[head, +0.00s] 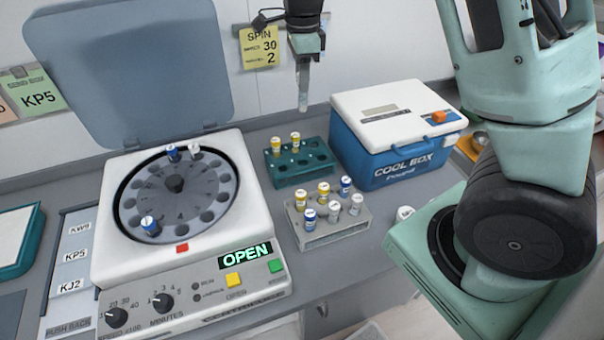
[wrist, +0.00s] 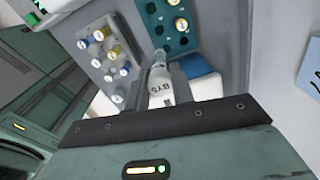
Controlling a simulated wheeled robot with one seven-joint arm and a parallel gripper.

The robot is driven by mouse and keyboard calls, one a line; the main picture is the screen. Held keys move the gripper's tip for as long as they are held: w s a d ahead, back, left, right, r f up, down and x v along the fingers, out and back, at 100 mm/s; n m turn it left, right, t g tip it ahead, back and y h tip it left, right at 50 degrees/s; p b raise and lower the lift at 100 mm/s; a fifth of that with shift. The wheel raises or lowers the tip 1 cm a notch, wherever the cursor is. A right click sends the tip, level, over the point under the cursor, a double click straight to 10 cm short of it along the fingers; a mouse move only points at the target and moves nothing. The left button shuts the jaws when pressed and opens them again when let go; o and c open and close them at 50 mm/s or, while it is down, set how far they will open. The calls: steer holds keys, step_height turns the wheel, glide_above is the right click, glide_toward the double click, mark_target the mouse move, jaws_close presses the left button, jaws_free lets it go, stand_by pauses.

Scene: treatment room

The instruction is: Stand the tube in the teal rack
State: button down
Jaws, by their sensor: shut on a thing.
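My gripper (head: 306,48) is at the top of the head view, shut on a pale tube (head: 303,88) that hangs about upright in the air. In the wrist view the tube (wrist: 159,84) shows between the fingers with a printed white label, its far end toward the teal rack. The teal rack (head: 306,179) stands on the bench below and behind the grey rack. It holds two yellow-capped tubes (head: 277,146) in its back row; other holes are empty. The teal rack (wrist: 180,43) also shows at the top of the wrist view. The tube is clear of the rack.
A grey rack (head: 340,236) with several capped tubes stands in front of the teal rack. A blue cool box (head: 385,168) with a white lid is close on its right. An open centrifuge (head: 235,190) stands left, lid raised. A white-capped item (head: 404,212) is right of the grey rack.

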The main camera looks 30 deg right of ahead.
mark_target(303, 111)
step_height(303, 111, down, 11)
steer(key=b, duration=0.6)
steer(key=shift+f+b, duration=0.2)
steer(key=shift+b, duration=0.15)
step_height(303, 111, down, 10)
steer(key=shift+f+p, duration=0.25)
steer(key=shift+p, duration=0.55)
steer(key=shift+f, duration=0.1)
steer(key=c, duration=1.2)
jaws_free()
